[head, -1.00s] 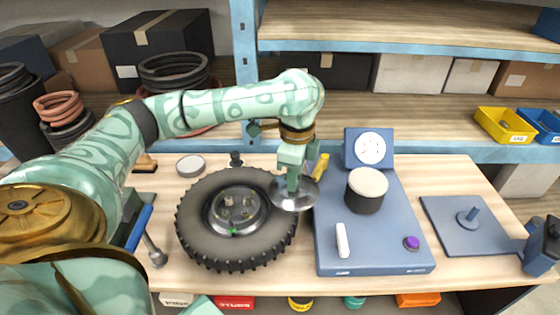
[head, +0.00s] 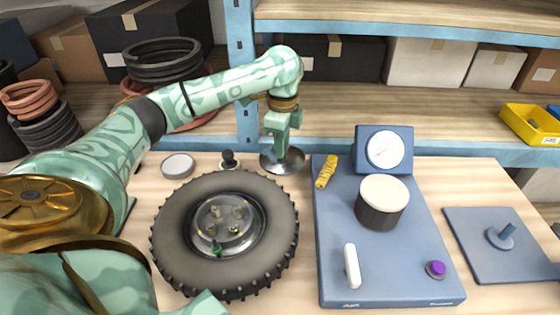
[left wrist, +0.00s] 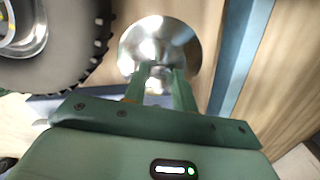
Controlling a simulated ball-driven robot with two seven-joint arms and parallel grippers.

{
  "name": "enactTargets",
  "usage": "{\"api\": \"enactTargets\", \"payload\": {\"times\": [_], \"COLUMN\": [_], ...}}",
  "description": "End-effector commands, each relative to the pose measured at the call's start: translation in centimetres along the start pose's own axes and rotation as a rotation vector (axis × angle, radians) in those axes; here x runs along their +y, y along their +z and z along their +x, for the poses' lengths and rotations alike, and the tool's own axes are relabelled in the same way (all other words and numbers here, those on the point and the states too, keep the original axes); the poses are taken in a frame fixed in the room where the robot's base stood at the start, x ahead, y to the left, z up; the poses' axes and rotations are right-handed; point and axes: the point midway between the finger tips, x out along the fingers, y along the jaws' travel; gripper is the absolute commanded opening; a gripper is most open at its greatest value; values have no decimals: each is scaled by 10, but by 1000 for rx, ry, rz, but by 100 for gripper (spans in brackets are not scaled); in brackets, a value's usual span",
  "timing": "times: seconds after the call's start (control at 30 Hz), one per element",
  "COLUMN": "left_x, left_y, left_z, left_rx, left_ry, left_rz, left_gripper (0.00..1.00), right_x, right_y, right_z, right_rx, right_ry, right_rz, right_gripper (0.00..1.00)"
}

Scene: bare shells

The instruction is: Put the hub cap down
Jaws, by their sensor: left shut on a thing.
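The hub cap (head: 270,162) is a shiny silver disc at the back of the table, just beyond the wheel's upper right edge in the head view. My left gripper (head: 276,148) points down and is shut on the middle of the hub cap. In the left wrist view the hub cap (left wrist: 150,38) lies below the fingers (left wrist: 162,72), over bare wood. I cannot tell whether it touches the table. The wheel (head: 170,225) lies flat with its black tyre and bare silver hub with several studs. My right gripper is not seen.
A blue platform (head: 385,265) with a dial (head: 384,149), a dark drum with a pale top (head: 382,203) and a yellow object (head: 327,171) stands right of the wheel. A round grey lid (head: 178,165) and a black knob (head: 229,159) are behind the wheel. A blue shelf edge (head: 400,145) runs behind.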

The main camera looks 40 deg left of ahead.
Motion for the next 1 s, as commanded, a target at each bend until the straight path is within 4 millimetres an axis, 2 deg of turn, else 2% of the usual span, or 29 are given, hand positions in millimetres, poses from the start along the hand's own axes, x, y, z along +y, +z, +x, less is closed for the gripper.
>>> {"api": "enactTargets", "payload": {"times": [0.03, 0.1, 0.37, 0.57, 0.97, 1.0], "left_x": [-6, -12, -24, -28, -27, -28], "left_y": [4, 8, 17, 20, 20, 20], "left_z": [15, 24, 38, 73, 73, 73], "left_rx": [-1, 0, 0, -2, 0, 0], "left_ry": [3, 3, 0, 2, -2, -3], "left_rz": [-4, -4, -2, 0, 0, 0], "left_gripper": [4, 4, 4, 4, 4, 38], "right_x": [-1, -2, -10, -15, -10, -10], "right_y": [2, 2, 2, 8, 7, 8], "right_z": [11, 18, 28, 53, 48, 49], "right_rx": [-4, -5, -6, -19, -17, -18], "right_ry": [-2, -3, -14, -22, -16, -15], "right_rz": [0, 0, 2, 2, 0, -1], "right_gripper": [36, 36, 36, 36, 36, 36]}}
